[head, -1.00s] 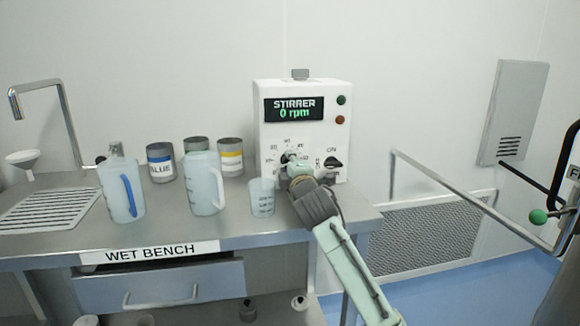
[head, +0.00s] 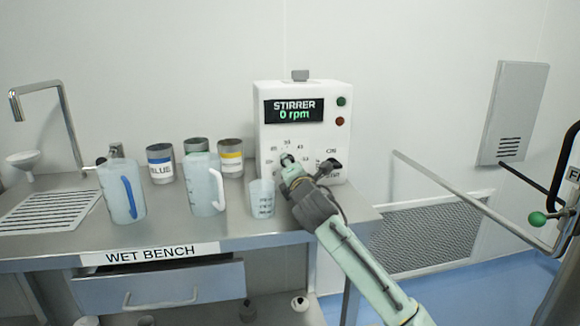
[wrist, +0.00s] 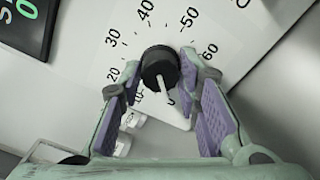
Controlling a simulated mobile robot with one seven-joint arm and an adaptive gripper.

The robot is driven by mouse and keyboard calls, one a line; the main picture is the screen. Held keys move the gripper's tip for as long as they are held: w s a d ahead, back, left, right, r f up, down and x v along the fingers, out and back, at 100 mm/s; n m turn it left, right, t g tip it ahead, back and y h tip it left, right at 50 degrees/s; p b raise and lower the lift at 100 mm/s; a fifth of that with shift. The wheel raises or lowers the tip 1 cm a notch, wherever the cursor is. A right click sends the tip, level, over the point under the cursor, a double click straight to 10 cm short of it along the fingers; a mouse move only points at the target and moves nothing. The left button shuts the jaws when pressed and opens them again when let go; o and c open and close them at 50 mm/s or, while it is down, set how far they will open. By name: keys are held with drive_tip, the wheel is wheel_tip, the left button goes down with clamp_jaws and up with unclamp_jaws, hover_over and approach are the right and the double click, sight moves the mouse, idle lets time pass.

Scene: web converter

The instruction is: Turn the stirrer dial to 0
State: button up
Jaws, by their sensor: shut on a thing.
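The white stirrer box (head: 268,140) stands at the back right of the bench, and its display (head: 294,109) reads "STIRRER 0 rpm". Its black dial (wrist: 160,66) is on the front face, ringed by printed numbers. In the wrist view the dial's white pointer line is directed down and slightly right, toward the 0 mark. My gripper (wrist: 161,72) is around the dial, with one finger on each side, shut on it. In the head view my gripper (head: 288,168) partly hides the dial and the lower scale.
A black ON switch (head: 328,167) sits just right of the dial. A small beaker (head: 262,200) stands close to my gripper's left. Two pitchers (head: 205,190) and several cans (head: 160,165) stand farther left. A metal rail (head: 450,185) is at the right.

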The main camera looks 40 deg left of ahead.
idle(0.3)
drive_tip(key=o, duration=1.1)
drive_tip(key=shift+o, duration=0.2)
drive_tip(key=v, duration=1.2)
